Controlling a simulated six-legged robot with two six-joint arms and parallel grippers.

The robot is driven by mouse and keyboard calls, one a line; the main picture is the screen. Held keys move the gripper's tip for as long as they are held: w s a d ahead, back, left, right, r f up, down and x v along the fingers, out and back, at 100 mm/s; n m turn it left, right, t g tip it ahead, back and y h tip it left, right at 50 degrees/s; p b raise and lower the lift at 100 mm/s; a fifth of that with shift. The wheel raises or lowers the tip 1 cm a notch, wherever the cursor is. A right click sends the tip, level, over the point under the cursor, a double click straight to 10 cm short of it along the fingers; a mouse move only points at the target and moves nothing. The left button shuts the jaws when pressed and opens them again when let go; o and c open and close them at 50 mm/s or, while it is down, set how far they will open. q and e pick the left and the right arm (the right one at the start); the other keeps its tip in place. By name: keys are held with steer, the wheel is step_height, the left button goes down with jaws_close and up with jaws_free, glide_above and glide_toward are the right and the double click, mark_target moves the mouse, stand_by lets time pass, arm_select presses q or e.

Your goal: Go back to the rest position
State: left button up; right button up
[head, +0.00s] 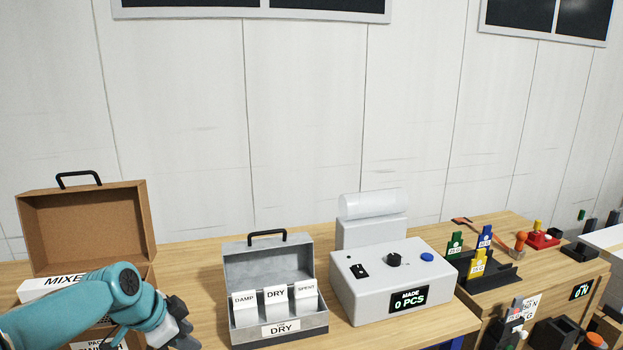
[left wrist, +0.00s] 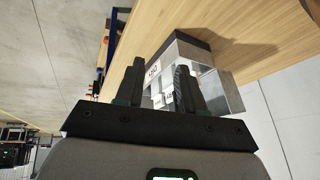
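My left arm comes in from the lower left in the head view, teal with a dark gripper (head: 182,336) at its end. The gripper is low, between the brown case and the grey metal DRY case. In the left wrist view the two dark fingers of my left gripper (left wrist: 159,67) stand apart with a gap between them. No object shows held in the gap; the metal case is seen beyond it. My right gripper is in neither view.
An open brown case (head: 85,225) labelled MIXED stands left, partly behind my arm. The open metal case (head: 270,263) holds DAMP, DRY and SPENT cards. A grey machine (head: 392,285) reads 0 PCS. A black rack (head: 492,272) with colored tags stands right. Wood bench shows between cases.

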arm_select(q)
steer(key=s+d+f+n+g, duration=0.1)
steer(key=s+d+f+n, duration=0.2)
steer(key=f, duration=0.7)
steer(key=s+d+f+n+g, duration=0.1)
steer(key=s+d+f+n, duration=0.15)
steer(key=f, duration=0.75)
steer(key=s+d+f+n, duration=0.2)
steer(key=s+f, duration=0.2)
steer(key=s, duration=0.3)
steer(key=s+d+f+n+g, duration=0.1)
steer(key=s+d+f+n, duration=0.1)
steer(key=s+f, duration=0.3)
steer(key=s+d+f+n+g, duration=0.1)
steer(key=s+d+f+n, duration=0.2)
steer(key=s, duration=0.7)
steer(key=shift+s+f+n+h, duration=0.3)
steer(key=shift+s+f+n, duration=0.05)
steer(key=shift+f, duration=0.4)
